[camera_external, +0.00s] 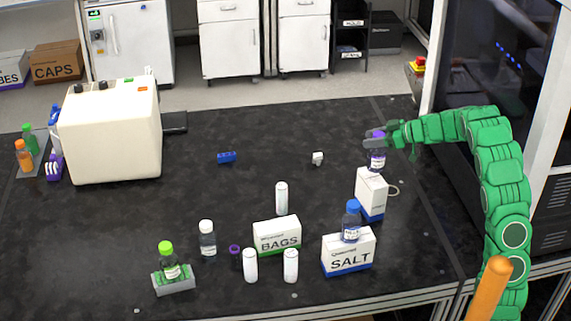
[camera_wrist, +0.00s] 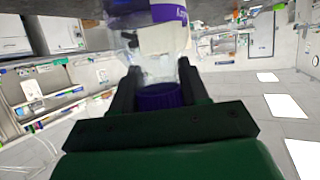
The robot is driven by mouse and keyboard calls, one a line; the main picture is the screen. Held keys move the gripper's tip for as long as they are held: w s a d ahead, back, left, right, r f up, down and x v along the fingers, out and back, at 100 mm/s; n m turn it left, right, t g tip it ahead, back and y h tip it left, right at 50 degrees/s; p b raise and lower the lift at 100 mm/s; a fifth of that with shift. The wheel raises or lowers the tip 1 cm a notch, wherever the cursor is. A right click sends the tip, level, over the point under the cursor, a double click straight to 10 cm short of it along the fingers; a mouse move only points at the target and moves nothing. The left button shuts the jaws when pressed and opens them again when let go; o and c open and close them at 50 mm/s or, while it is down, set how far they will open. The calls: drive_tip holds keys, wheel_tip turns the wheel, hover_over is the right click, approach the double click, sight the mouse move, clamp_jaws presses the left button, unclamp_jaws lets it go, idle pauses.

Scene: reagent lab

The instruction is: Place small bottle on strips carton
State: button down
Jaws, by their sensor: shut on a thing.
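The small bottle (camera_external: 377,160) is clear, with a purple cap and a purple-and-white label. My gripper (camera_external: 377,140) is shut on it near the cap and holds it upright. In the wrist view, the bottle (camera_wrist: 160,62) appears cap-down between the two dark fingers of my gripper (camera_wrist: 158,82). A white carton with a blue lower band (camera_external: 371,190) stands directly below the bottle in the external view. Its lettering is too small to read, but it may be the strips carton. I cannot tell whether the bottle's base touches its top.
A SALT carton (camera_external: 348,253) carries a blue-capped bottle (camera_external: 351,222). A BAGS carton (camera_external: 277,237) stands to its left, among several white tubes. A green-capped bottle (camera_external: 167,260) and a white-capped bottle (camera_external: 207,240) stand further left. The middle of the dark bench is mostly clear.

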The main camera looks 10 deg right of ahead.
drive_tip(key=shift+w+f, duration=0.25)
drive_tip(key=shift+f, duration=1.65)
drive_tip(key=shift+f, duration=0.1)
drive_tip(key=c, duration=0.6)
unclamp_jaws()
drive_tip(key=shift+o, duration=0.2)
drive_tip(key=shift+r, duration=0.2)
drive_tip(key=v, duration=1.1)
drive_tip(key=shift+d+r, duration=0.2)
drive_tip(key=shift+d, duration=0.15)
drive_tip(key=shift+s, duration=0.1)
